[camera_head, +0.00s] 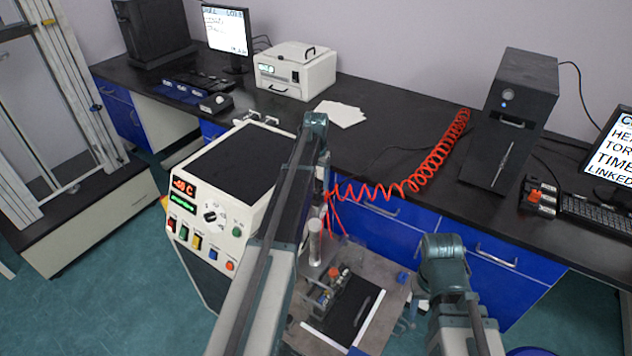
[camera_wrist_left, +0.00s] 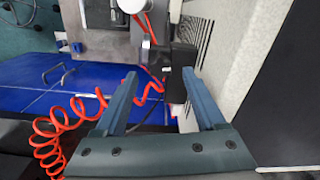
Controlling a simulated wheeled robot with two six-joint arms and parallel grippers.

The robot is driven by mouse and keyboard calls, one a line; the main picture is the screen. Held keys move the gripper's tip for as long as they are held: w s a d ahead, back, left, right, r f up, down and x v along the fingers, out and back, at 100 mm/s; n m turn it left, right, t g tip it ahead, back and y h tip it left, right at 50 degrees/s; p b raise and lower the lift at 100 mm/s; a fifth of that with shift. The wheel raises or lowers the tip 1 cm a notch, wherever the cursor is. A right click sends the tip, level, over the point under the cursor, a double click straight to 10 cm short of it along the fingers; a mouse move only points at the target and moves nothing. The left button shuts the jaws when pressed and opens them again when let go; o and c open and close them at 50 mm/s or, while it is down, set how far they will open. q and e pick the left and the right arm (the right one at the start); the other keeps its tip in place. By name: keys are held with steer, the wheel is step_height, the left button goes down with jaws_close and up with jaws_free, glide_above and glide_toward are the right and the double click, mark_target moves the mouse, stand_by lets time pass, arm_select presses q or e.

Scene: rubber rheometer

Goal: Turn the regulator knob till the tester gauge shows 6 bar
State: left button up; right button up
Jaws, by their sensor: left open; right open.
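My left gripper (camera_wrist_left: 160,76) is open in the left wrist view, with its two fingers spread. A dark block with a pale lower part (camera_wrist_left: 178,95), apparently the regulator and its knob, lies between and just beyond the fingertips, beside the tester's side wall. I cannot tell whether either finger touches it. In the head view my left arm reaches over the tester (camera_head: 225,185) and hides the gripper and regulator. The gauge face cannot be made out, so its reading cannot be told. My right arm is at the lower right; its gripper cannot be made out.
A red coiled hose (camera_head: 430,165) runs from the tester to the black bench (camera_head: 400,130); it also shows in the left wrist view (camera_wrist_left: 62,120). A black tower (camera_head: 510,120) and white instrument (camera_head: 295,70) stand on the bench.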

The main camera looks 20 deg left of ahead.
mark_target(316, 190)
arm_select(q)
step_height(316, 190, up, 10)
steer(key=p, duration=0.9)
steer(key=shift+r, duration=0.25)
arm_select(e)
step_height(316, 190, up, 10)
steer(key=shift+r, duration=0.2)
